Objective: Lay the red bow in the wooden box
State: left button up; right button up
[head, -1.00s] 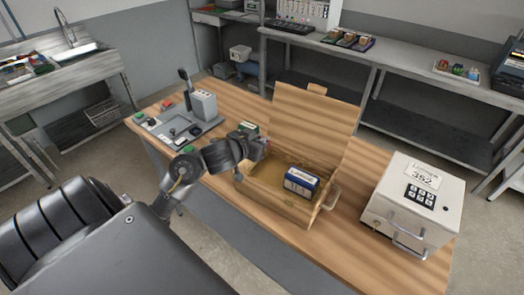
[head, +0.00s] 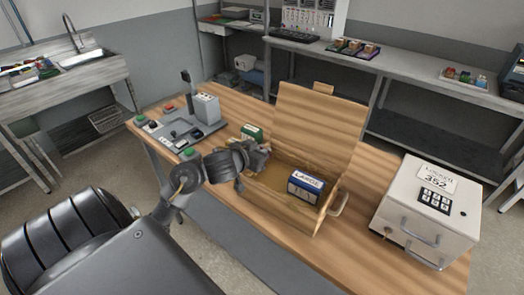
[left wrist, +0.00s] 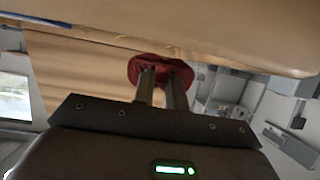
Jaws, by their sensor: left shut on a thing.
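The wooden box (head: 262,212) stands on the workbench with its lid (head: 318,122) open at the back. A blue and white carton marked LARGE (head: 305,187) sits inside it, toward the right. My left gripper (head: 264,158) is at the box's left end, by its rim. In the left wrist view the fingers (left wrist: 161,88) are shut on the dark red bow (left wrist: 147,62), close to a wood-coloured surface. The bow is hidden in the head view. I cannot tell its exact height over the box floor. My right gripper is not in view.
A green carton (head: 252,132) stands behind my left gripper. A grey device panel (head: 180,132) is at the bench's left end. A white locker marked 352 (head: 425,210) stands on the right. Bare bench top (head: 350,245) lies between box and locker.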

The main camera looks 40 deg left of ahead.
pick_arm(q)
jog(key=shift+f, duration=0.35)
jog(key=o, duration=0.7)
jog(key=shift+r, duration=0.2)
jog(key=shift+r, duration=0.35)
jog(key=p+v, duration=0.6)
jog(key=v, duration=0.6)
jog(key=shift+p, duration=0.4)
